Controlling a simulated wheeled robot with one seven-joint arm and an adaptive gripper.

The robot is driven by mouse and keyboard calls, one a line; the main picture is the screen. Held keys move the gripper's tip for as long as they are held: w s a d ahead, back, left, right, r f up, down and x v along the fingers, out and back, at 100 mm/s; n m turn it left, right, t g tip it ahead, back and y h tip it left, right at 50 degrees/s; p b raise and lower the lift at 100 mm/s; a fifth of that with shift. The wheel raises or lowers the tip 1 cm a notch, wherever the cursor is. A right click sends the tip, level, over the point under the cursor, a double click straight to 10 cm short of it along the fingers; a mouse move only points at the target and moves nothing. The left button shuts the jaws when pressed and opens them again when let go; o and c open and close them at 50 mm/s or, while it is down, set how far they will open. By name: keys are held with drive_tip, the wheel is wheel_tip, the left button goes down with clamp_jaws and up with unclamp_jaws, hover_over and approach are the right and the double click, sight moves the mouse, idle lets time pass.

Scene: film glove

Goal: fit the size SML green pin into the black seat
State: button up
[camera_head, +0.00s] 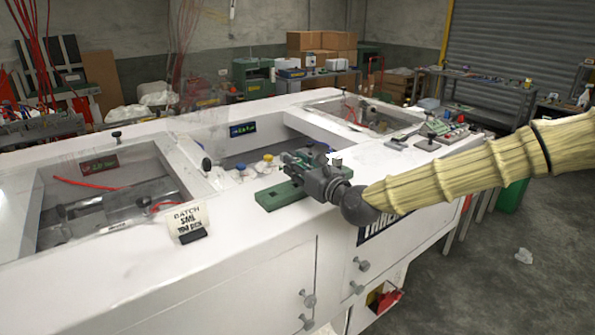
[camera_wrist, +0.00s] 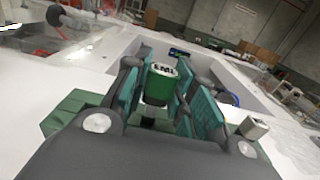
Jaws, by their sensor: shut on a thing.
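The green pin (camera_wrist: 158,86), with "SML" on its pale top, stands between the teal finger pads of my gripper (camera_wrist: 165,100) in the wrist view. My gripper is shut on it. In the head view my gripper (camera_head: 298,160) is over the white bench top, just above and behind a green plate (camera_head: 280,196). Green also shows at the left in the wrist view (camera_wrist: 78,108). The pin is hard to make out in the head view. I cannot make out the black seat; my gripper covers part of this area.
A card reading "BATCH SML" (camera_head: 188,218) stands to the left on the white bench (camera_head: 240,235). Knobs with yellow and blue parts (camera_head: 264,168) are behind my gripper. Recessed windows (camera_head: 110,190) open in the bench top. A green control box (camera_head: 440,128) sits at the right.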

sight(300, 187)
drive_tip(key=shift+w+f, duration=0.15)
drive_tip(key=shift+w, duration=0.15)
wheel_tip(300, 187, down, 3)
drive_tip(key=shift+f+p, duration=0.1)
drive_tip(key=shift+p, duration=1)
drive_tip(key=shift+f+b, duration=0.3)
drive_tip(key=o, duration=1)
drive_tip(key=shift+r, duration=0.1)
drive_tip(key=shift+d+r, duration=0.1)
drive_tip(key=shift+r, duration=0.05)
drive_tip(key=shift+s+d, duration=0.2)
drive_tip(key=shift+s, duration=0.15)
drive_tip(key=b+v, duration=0.4)
drive_tip(key=v, duration=0.7)
drive_tip(key=shift+s, duration=0.1)
